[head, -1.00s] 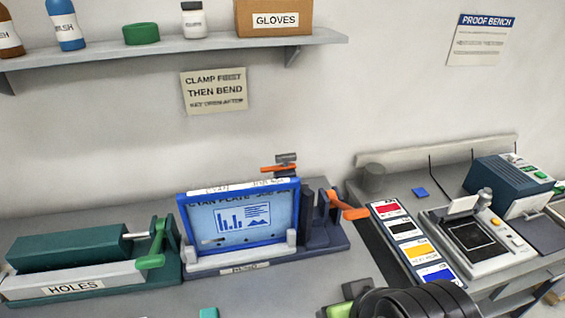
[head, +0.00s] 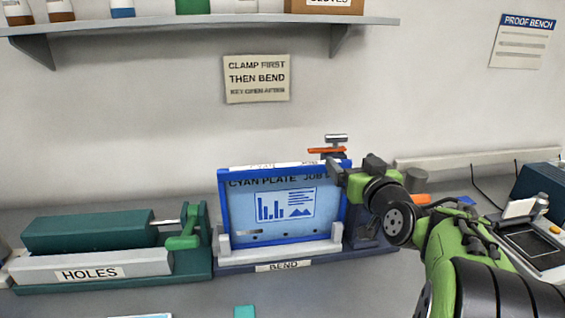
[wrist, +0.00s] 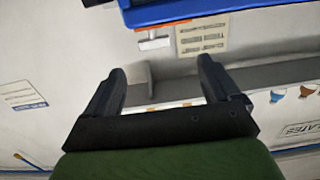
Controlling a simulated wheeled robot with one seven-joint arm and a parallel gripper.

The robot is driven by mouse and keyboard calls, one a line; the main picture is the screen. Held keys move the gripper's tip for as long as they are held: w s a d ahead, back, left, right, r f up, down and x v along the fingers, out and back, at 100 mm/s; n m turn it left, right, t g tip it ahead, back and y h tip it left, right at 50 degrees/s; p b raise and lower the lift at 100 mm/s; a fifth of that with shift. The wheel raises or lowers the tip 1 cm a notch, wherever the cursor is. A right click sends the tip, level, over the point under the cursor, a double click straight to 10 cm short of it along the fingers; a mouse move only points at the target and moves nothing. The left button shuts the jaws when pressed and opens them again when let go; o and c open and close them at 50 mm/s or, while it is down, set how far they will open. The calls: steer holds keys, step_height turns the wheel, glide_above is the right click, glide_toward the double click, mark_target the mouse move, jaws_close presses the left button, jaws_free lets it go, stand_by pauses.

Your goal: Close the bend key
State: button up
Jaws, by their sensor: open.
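The bend unit (head: 300,262), labelled BEND, holds a blue-framed cyan plate (head: 285,207) upright. An orange bar with a grey T-shaped top, which looks like the bend key (head: 327,150), shows above and behind the frame's upper right corner. It also appears upside down in the wrist view (wrist: 153,43). My gripper (head: 337,170) is in front of the frame's upper right corner, just below the key in the picture. In the wrist view, my gripper (wrist: 160,78) has its fingers apart with nothing between them. An orange lever (head: 420,199) at the unit's right is partly hidden by my arm.
The green HOLES unit (head: 90,235) stands left of the bend unit. A shelf (head: 200,25) runs above. A wall sign (head: 256,79) reads clamp first, then bend. The proof bench equipment (head: 540,235) is at the right. The counter in front is mostly clear.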

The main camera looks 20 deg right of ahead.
mark_target(338, 137)
steer(key=p+x, duration=0.1)
steer(key=x, duration=0.4)
steer(key=r+p+x, duration=0.1)
steer(key=x, duration=0.4)
steer(key=d+p+x, duration=0.1)
steer(key=p+x, duration=0.1)
steer(key=x, duration=0.4)
steer(key=shift+s+d+r, duration=0.1)
steer(key=shift+s+r, duration=0.05)
steer(key=shift+s, duration=0.05)
steer(key=shift+c, duration=0.3)
steer(key=c, duration=1.4)
steer(key=shift+o, duration=0.2)
